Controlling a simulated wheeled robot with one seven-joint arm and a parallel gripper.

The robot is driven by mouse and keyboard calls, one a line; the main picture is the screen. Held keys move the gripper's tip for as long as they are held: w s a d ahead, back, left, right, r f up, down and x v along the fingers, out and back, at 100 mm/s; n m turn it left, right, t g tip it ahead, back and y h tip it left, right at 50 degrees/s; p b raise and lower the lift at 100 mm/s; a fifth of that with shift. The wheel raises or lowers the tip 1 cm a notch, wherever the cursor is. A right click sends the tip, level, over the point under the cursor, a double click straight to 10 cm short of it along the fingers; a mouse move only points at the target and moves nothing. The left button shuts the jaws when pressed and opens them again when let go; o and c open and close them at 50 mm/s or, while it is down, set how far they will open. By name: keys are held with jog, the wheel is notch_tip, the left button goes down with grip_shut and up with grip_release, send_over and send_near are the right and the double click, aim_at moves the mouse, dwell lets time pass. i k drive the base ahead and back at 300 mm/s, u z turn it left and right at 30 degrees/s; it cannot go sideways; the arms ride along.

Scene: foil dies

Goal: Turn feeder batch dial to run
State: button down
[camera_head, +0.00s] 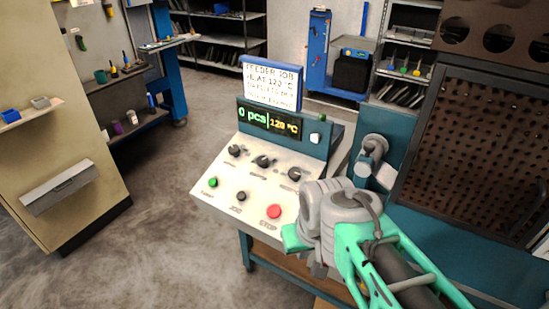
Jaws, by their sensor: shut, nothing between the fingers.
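The feeder control panel (225,200) is a sloped cream console with a row of three black dials: a left dial (235,151), a middle dial (264,162) and a right dial (295,174). Their labels are too small to read, so I cannot tell which is the batch dial or where each points. The display (270,122) reads "0 pcs" and "120 °C". My gripper (294,238) is shut and empty at the panel's lower right edge, below the right dial. The grey wrist hides the panel's right corner; the fingertips do not show clearly.
A green button (213,183), a black knob (241,196) and a red STOP button (274,211) sit in the panel's lower row. A job sign (272,84) stands above the display. A teal machine with a dark mesh guard (475,150) is at right. Open floor lies left.

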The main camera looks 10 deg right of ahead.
aim_at(262, 161)
jog(key=z, duration=0.4)
jog(key=k, duration=0.5)
jog(key=z, duration=0.1)
jog(key=i, duration=0.6)
jog(key=u, duration=1.4)
jog(key=i, duration=0.8)
jog(key=u, duration=1)
